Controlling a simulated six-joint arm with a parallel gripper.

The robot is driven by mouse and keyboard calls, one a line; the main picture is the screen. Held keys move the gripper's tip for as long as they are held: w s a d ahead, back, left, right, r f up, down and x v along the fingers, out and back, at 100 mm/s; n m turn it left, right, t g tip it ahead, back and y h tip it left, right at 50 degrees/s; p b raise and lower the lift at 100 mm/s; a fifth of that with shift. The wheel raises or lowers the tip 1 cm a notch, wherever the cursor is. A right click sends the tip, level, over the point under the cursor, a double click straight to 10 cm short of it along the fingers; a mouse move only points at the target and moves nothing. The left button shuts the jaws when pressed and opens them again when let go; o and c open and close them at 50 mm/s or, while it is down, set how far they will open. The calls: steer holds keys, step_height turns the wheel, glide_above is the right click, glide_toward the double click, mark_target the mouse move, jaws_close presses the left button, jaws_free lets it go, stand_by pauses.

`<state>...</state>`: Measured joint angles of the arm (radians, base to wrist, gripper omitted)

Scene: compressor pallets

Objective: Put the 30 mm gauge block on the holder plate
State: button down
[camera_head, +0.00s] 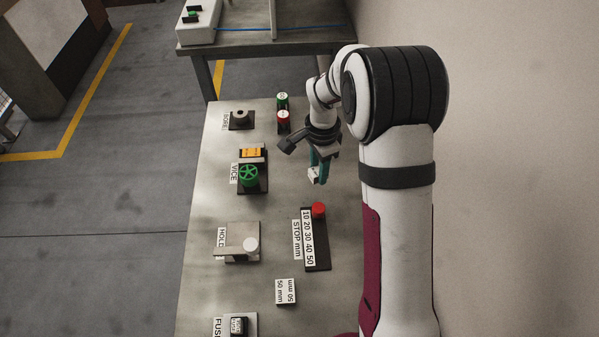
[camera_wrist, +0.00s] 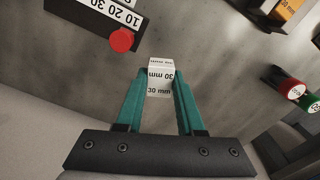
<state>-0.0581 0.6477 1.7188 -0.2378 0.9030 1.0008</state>
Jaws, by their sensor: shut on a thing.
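The 30 mm gauge block (camera_wrist: 159,79) is a white block with "30 mm" printed on its faces. It also shows small in the head view (camera_head: 313,174). My gripper (camera_head: 318,172) is shut on it, with a teal finger on each side in the wrist view (camera_wrist: 160,92). The block appears to be held above the table, right of the vice. The holder (camera_head: 232,252), labelled "HOL…", stands lower left of my gripper, with a pale plate and a white round knob. The holder is not in the wrist view.
The stop board (camera_head: 317,250) with a red knob lies between my gripper and the table front. A 50 mm block (camera_head: 286,291) lies below it. The vice (camera_head: 252,180) with a green wheel is left. Green and red cylinders (camera_head: 283,118) stand behind. Bare table separates holder and stop board.

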steer(key=s+d+r, duration=0.2)
steer(key=d+r, duration=0.2)
steer(key=d, duration=0.2)
steer(key=n, duration=1.4)
glide_above(243, 236)
steer(key=f, duration=0.6)
steer(key=shift+d, duration=0.2)
steer(key=f, duration=0.4)
steer(key=shift+a, duration=0.25)
steer(key=shift+f, duration=0.15)
steer(key=c, duration=0.5)
jaws_free()
steer(key=shift+f, duration=0.1)
